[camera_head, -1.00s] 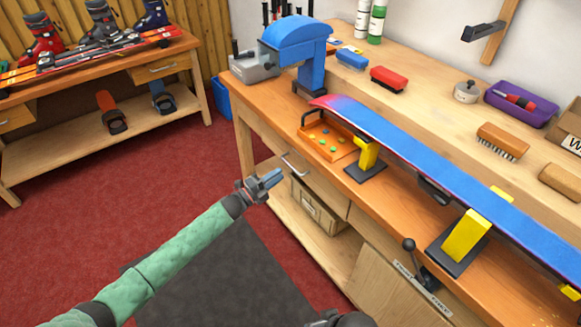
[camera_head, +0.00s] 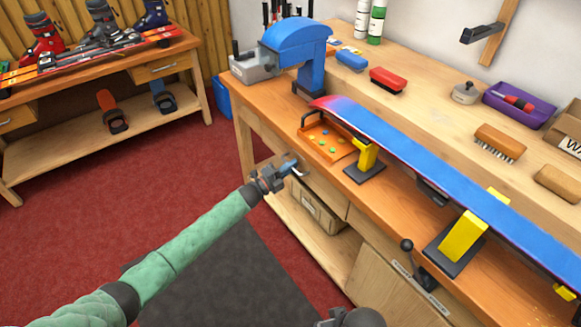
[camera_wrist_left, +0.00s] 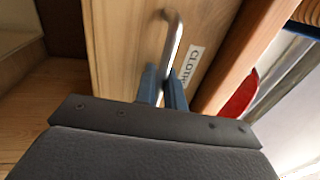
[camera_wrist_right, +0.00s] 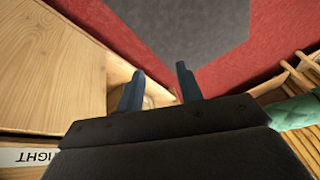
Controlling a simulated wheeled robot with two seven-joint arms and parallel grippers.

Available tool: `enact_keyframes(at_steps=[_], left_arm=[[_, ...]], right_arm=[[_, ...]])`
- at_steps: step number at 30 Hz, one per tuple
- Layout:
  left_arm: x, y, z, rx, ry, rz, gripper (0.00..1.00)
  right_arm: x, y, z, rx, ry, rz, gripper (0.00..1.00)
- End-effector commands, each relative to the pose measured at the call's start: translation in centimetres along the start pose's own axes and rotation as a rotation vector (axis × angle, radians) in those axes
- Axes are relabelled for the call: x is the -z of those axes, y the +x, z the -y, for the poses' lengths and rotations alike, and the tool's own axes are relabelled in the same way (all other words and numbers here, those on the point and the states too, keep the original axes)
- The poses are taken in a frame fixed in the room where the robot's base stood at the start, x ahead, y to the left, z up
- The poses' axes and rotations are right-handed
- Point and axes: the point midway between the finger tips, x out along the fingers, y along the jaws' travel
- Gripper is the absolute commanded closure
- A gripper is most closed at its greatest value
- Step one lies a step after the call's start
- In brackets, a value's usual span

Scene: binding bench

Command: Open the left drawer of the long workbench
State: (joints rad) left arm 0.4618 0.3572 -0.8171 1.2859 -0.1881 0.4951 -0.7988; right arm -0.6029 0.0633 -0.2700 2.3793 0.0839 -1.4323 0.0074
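The long workbench (camera_head: 382,207) runs from centre to lower right in the head view. Its left drawer (camera_head: 328,192) has a pale wood front that looks flush with the bench. A metal bar handle (camera_head: 298,172) sits on that front. My left gripper (camera_head: 290,167) is at this handle. In the left wrist view the handle (camera_wrist_left: 172,45) runs down between the two close-set blue fingers (camera_wrist_left: 163,85), which look shut on it. A label reading CLOTHS (camera_wrist_left: 192,65) is beside it. My right gripper (camera_wrist_right: 160,80) is open and empty near a wooden panel.
A snowboard (camera_head: 420,160) lies on yellow supports (camera_head: 465,236) along the bench top. An orange tray (camera_head: 325,142) and blue machine (camera_head: 296,45) stand above the drawer. Red carpet (camera_head: 150,190) is clear at left.

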Motion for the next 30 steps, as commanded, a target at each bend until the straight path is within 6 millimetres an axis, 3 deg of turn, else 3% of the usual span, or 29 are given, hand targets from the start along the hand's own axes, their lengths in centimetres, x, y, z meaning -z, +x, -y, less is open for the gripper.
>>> enact_keyframes(at_steps=[8, 14, 20, 30], left_arm=[[0.0, -0.2, -0.1, -0.001, 0.000, 0.000, 1.00], [0.0, -2.0, 0.3, -0.003, 0.000, 0.001, 1.00], [0.0, -6.1, 1.0, -0.004, 0.000, 0.001, 1.00], [0.0, -15.4, 2.8, -0.004, 0.001, 0.001, 1.00]], right_arm=[[0.3, 0.0, 0.0, -0.001, -0.002, -0.005, 0.64], [0.2, -0.2, 0.0, -0.002, -0.001, 0.002, 0.64], [-0.5, -0.7, -0.3, -0.011, 0.004, 0.027, 0.64], [-0.6, -1.3, -0.8, -0.021, 0.010, 0.040, 0.64]])
